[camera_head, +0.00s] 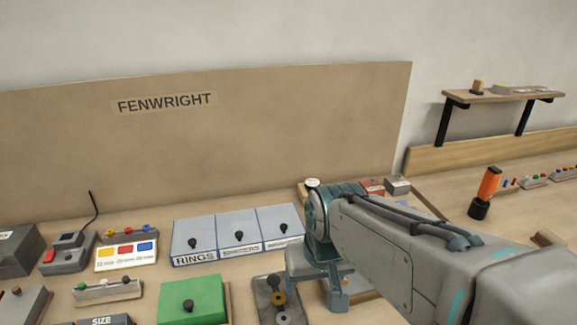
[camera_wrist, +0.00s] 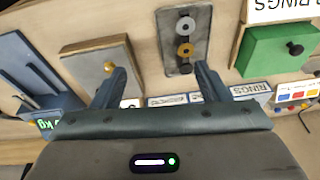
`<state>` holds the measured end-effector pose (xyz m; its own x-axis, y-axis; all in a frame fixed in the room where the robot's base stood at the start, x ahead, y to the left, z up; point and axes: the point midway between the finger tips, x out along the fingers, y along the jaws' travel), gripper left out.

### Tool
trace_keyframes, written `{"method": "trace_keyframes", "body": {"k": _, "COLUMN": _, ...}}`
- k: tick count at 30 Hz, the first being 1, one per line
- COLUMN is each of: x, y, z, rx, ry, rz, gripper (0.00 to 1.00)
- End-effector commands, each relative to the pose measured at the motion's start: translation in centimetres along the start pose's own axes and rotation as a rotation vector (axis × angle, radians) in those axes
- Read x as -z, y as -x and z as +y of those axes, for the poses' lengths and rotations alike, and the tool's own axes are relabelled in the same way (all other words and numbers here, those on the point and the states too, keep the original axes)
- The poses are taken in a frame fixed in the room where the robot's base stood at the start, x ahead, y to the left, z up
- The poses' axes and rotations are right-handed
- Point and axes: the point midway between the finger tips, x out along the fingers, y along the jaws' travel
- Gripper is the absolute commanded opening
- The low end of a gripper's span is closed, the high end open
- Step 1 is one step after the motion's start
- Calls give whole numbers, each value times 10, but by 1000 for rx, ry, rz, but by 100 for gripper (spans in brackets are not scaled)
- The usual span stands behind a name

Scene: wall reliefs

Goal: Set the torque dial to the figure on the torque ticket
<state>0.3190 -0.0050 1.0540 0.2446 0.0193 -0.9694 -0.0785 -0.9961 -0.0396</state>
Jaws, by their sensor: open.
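I cannot make out a torque dial or a torque ticket for certain in either view. An orange-handled tool with a black lower end (camera_head: 487,190) stands upright at the right of the bench, well away from my gripper; no figures on it are readable. My gripper (camera_head: 318,290) is over the front middle of the bench, partly hidden by my arm in the head view. In the wrist view its two fingers (camera_wrist: 162,82) are spread apart with nothing between them. A grey plate with a dark and a brass-coloured ring (camera_wrist: 183,50) lies beyond the fingers.
A blue-grey box marked RINGS (camera_head: 237,237) and a green box with a black knob (camera_head: 190,302) are left of my gripper. A grey box with a brass knob (camera_wrist: 90,68) and a scale reading kg (camera_wrist: 48,124) show in the wrist view. A shelf (camera_head: 500,96) hangs at right.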

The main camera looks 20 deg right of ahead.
Motion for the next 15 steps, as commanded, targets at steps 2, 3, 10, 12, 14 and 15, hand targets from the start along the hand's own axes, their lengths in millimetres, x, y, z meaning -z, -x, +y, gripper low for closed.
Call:
{"method": "trace_keyframes", "body": {"k": 2, "x": 30, "y": 10, "z": 4, "rx": 15, "ry": -68, "rz": -9, "gripper": 69}}
{"method": "trace_keyframes", "body": {"k": 3, "x": 46, "y": 14, "z": 5, "rx": 23, "ry": -101, "rz": -14, "gripper": 69}}
{"method": "trace_keyframes", "body": {"k": 10, "x": 144, "y": 18, "z": 17, "rx": 31, "ry": -315, "rz": -34, "gripper": 69}}
{"method": "trace_keyframes", "body": {"k": 12, "x": 172, "y": 16, "z": 25, "rx": 19, "ry": -382, "rz": -33, "gripper": 69}}
{"method": "trace_keyframes", "body": {"k": 14, "x": 196, "y": 13, "z": 32, "rx": 5, "ry": -436, "rz": -31, "gripper": 69}}
{"method": "trace_keyframes", "body": {"k": 15, "x": 212, "y": 10, "z": 37, "rx": -8, "ry": -471, "rz": -29, "gripper": 69}}
